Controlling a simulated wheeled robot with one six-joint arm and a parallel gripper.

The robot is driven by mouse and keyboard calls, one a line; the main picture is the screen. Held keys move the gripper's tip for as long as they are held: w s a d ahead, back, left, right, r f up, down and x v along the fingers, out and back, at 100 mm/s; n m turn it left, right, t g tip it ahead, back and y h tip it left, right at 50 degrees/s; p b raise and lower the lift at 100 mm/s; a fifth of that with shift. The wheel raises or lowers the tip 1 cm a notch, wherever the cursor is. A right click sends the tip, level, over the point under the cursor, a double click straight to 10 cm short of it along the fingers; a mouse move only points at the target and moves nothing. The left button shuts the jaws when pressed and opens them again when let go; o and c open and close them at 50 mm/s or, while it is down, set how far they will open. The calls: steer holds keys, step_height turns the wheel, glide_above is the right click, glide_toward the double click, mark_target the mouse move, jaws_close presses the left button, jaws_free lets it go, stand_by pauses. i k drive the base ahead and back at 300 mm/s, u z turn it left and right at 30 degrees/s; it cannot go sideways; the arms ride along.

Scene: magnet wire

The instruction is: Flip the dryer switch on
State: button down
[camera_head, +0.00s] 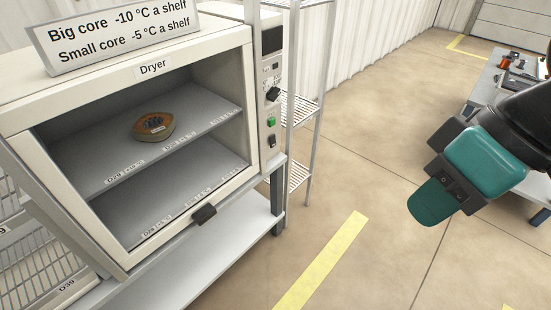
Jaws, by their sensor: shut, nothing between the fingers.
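The dryer (150,69) is a cream box on the left, with a "Dryer" label above its window. A narrow control panel (270,85) runs down its right edge. The panel carries a dark display at the top, a black knob (272,94), a green button (271,122) and a small dark switch (272,140) at the bottom. The switch's position is too small to tell. My gripper (433,203), with teal fingers, is at the right, well apart from the panel. It is shut and empty.
A brown-orange core (154,126) sits on the dryer's upper shelf; the lower shelf looks empty. A dark handle (204,215) is at the lower front edge. A wire rack (303,108) stands behind the panel. Open floor (350,180) lies between dryer and gripper.

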mark_target(272, 139)
steer(key=k, duration=0.3)
steer(key=u, duration=0.3)
steer(key=i, duration=1.4)
steer(key=z, duration=0.3)
